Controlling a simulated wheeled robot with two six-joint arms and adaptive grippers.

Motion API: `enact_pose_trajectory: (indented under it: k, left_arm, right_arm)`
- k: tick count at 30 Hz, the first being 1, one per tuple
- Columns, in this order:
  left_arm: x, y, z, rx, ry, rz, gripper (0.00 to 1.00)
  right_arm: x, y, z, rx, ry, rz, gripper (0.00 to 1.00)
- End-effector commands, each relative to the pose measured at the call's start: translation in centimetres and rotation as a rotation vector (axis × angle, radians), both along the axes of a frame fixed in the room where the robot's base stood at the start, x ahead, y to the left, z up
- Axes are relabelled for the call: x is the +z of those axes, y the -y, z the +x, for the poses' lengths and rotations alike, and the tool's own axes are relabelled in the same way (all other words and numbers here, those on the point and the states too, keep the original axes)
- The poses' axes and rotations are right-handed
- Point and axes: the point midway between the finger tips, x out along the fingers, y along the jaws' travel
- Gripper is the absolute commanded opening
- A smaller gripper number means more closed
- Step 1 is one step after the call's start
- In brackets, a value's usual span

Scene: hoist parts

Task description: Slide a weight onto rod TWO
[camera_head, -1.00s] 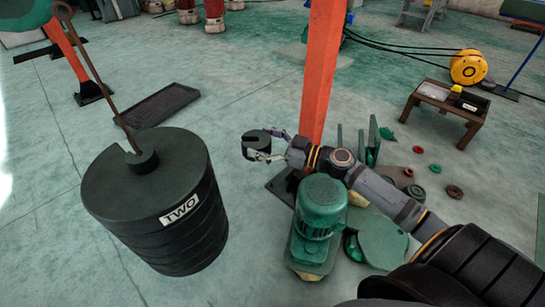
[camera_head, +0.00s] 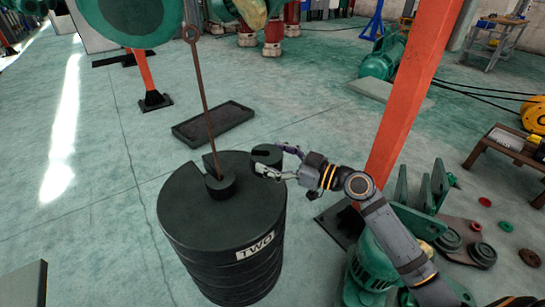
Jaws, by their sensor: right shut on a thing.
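A large dark stack of round slotted weights (camera_head: 222,235) bears a white TWO label (camera_head: 255,247). A thin brown rod (camera_head: 203,95) rises from the middle of its top, leaning slightly left. A small dark round piece (camera_head: 221,189) sits around the rod's foot. My right gripper (camera_head: 268,168) is shut on a small dark slotted weight (camera_head: 267,153), seen at the stack's upper right edge and to the right of the rod. I cannot tell its height above the stack top. My left gripper is not in view.
An orange post (camera_head: 408,95) stands to the right, behind my right arm. A green motor (camera_head: 370,265) and loose discs (camera_head: 482,253) lie at lower right. A black tray (camera_head: 213,122) lies on the floor behind the stack. Floor at left is mostly clear.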

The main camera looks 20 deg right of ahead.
Motion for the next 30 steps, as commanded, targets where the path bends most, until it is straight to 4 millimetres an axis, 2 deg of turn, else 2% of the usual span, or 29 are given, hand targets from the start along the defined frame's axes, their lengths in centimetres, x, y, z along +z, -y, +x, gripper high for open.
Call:
enact_pose_trajectory:
  k: [1, 22, 30]
  left_arm:
    - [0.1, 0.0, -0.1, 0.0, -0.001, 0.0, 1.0]
    - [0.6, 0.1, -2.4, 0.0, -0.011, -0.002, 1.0]
    - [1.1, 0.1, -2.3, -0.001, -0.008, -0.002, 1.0]
  right_arm:
    - [0.6, -0.1, 0.0, 0.0, 0.011, 0.006, 0.19]
    - [0.0, -2.5, 1.1, -0.001, 0.011, 0.009, 0.19]
    - [-0.3, -3.5, 1.5, -0.002, 0.011, 0.009, 0.19]
